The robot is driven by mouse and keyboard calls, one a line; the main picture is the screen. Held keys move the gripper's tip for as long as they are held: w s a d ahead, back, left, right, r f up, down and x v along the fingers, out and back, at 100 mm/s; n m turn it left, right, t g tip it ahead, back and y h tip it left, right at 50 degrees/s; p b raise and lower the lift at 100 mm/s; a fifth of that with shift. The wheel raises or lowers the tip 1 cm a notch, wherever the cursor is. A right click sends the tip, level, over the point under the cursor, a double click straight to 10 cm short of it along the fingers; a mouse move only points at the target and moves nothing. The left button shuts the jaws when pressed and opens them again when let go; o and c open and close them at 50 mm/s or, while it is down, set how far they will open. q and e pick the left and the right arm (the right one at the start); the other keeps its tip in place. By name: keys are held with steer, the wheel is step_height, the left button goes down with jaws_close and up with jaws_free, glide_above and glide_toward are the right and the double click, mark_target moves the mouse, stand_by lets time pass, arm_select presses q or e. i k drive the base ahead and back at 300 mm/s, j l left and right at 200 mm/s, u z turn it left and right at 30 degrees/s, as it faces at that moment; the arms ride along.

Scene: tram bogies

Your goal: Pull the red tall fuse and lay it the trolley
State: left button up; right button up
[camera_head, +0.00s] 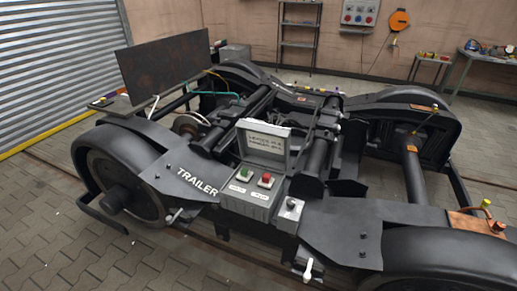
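An open grey box (250,201) sits on the near side of the black bogie frame, with its lid (266,145) raised and printed with text too small to read surely. In the box stand a small red piece (266,178), which may be the red tall fuse, and a green piece (246,172) to its left. Labels under both are unreadable. I cannot tell which thing is the trolley. Neither of my grippers is in view.
The bogie (150,165), lettered "TRAILER", fills the middle. A dark rusty panel (165,68) stands at its back left. A small table (428,63) and a workbench (490,60) hold items at the back right. Paved floor (60,220) is clear at the left.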

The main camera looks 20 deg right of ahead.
mark_target(266, 177)
steer(key=i+j+z, duration=0.1)
steer(key=i+z, duration=0.15)
steer(key=i, duration=0.2)
steer(key=i+j+z, duration=0.25)
steer(key=i, duration=0.2)
steer(key=i+j+z, duration=0.25)
steer(key=i, duration=0.15)
